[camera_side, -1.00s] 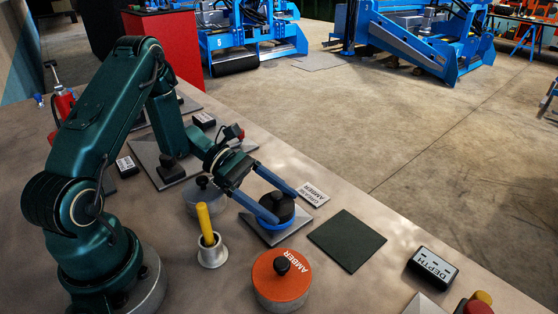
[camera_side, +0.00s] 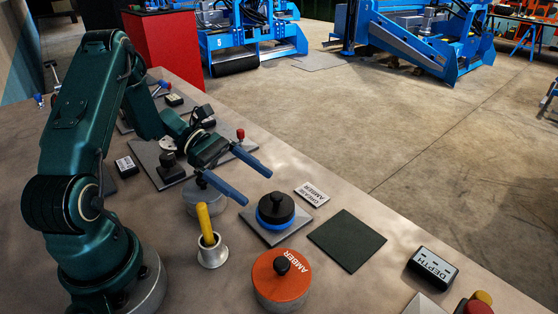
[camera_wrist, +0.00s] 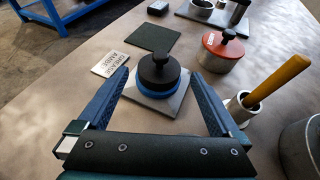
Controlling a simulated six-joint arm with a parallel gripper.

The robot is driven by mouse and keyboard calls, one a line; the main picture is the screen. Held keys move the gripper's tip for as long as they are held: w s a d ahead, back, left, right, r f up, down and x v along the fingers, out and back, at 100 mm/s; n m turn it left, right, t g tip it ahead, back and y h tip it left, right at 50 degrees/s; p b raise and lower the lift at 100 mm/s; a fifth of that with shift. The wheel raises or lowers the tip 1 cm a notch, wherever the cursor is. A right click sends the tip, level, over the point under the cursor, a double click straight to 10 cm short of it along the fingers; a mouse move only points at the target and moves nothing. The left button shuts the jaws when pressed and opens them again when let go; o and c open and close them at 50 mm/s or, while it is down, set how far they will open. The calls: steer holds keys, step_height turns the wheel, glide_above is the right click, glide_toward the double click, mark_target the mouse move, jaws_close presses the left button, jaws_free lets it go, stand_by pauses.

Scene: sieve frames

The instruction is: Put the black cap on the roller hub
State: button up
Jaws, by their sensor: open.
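The black cap (camera_side: 275,205) with its small knob sits upright on the blue roller hub (camera_side: 265,223), which stands on a square grey plate (camera_side: 287,232). In the wrist view the cap (camera_wrist: 160,75) looks level, with the hub's blue rim (camera_wrist: 157,96) showing all around below it. My gripper (camera_side: 258,186) is open and empty. Its two blue fingers are spread apart, up and to the left of the cap in the side view, and clear of it. In the wrist view the cap appears between the fingers.
An orange-lidded AMBER pot (camera_side: 281,280) and a cup (camera_side: 212,256) with a yellow handle stand nearby. A grey pot (camera_side: 205,199) is under my gripper. A GREASE AMBER card (camera_side: 311,194) and a dark mat (camera_side: 346,240) lie right of the hub. A DEPTH box (camera_side: 432,268) stands further right.

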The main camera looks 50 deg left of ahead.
steer(key=v, duration=0.5)
steer(key=shift+s+r, duration=0.1)
steer(key=shift+r, duration=0.05)
steer(key=s+d+r+m+y, duration=0.4)
steer(key=s+d+m+y, duration=0.1)
steer(key=m, duration=0.6)
steer(key=s+d+r+m+y, duration=0.5)
steer(key=d+m+y, duration=0.1)
steer(key=m, duration=0.5)
steer(key=shift+t+y, duration=0.3)
steer(key=shift+y, duration=0.4)
